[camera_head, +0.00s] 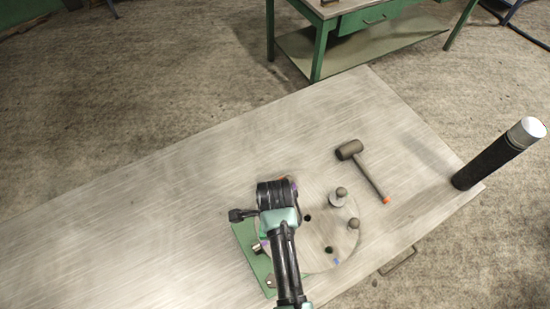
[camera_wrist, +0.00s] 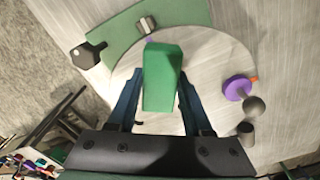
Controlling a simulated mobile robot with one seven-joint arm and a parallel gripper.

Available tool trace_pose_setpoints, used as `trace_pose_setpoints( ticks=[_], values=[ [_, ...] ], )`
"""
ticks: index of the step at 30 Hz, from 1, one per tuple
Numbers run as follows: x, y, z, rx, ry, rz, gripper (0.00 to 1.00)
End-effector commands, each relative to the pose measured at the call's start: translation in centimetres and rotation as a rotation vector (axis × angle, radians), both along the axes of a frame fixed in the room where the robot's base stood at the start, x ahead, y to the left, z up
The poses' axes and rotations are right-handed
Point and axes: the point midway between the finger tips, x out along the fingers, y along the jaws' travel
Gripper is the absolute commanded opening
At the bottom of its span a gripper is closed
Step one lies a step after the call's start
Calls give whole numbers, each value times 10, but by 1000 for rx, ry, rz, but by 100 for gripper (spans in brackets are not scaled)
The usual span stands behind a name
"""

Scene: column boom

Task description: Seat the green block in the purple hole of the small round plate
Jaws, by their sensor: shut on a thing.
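My gripper (camera_wrist: 160,84) is shut on the green block (camera_wrist: 162,80), which stands between its two blue fingers in the wrist view. The block is held over the small round plate (camera_wrist: 218,54), a grey disc. A small purple patch (camera_wrist: 149,41) shows just past the block's far edge; I cannot tell whether it is the purple hole, or whether the block touches the plate. In the head view the round plate (camera_head: 320,187) is partly covered by my arm, and the block and fingertips are mostly hidden.
A purple knob (camera_wrist: 237,88) and grey pegs (camera_head: 338,198) stand on the plate, which has dark holes (camera_head: 329,250). A metal stop (camera_wrist: 147,25) and black knob (camera_wrist: 88,54) sit by a green base (camera_wrist: 190,18). A mallet (camera_head: 365,168) and dark cylinder (camera_head: 495,157) are rightward. Table left is clear.

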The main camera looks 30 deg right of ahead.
Motion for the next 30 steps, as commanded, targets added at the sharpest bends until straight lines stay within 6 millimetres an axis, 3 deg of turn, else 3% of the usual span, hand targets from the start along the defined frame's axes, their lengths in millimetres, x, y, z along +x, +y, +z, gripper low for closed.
trace_pose_setpoints(
  ticks=[30],
  values=[
    [1, 0, -30, -1, -2, 0, 0]
  ],
)
